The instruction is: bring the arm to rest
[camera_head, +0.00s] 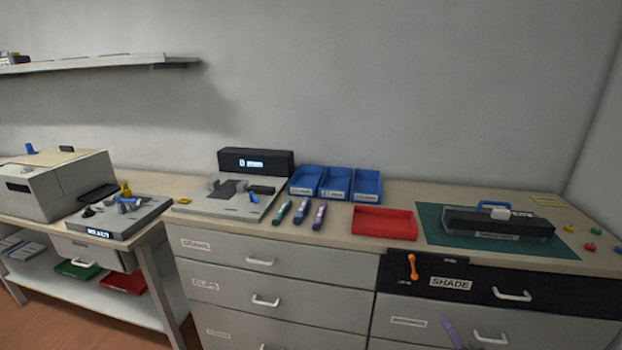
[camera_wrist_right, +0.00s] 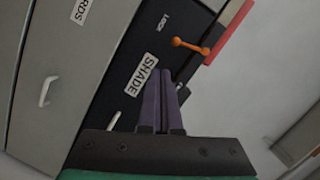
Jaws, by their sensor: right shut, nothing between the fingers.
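My right gripper (camera_head: 449,323) shows only as purple fingertips at the bottom edge of the head view, in front of the lower drawers. In the right wrist view its two purple fingers (camera_wrist_right: 160,72) lie together, shut and empty. They point toward the black drawer front labelled SHADE (camera_wrist_right: 112,65), which also shows in the head view (camera_head: 540,296). Whether the fingers touch the drawer front cannot be told. My left gripper is in neither view. The rest of my right arm is out of the head view.
An orange handle (camera_head: 413,266) sticks out on the black drawer front. Drawer handles (camera_head: 491,338) project near my right gripper.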

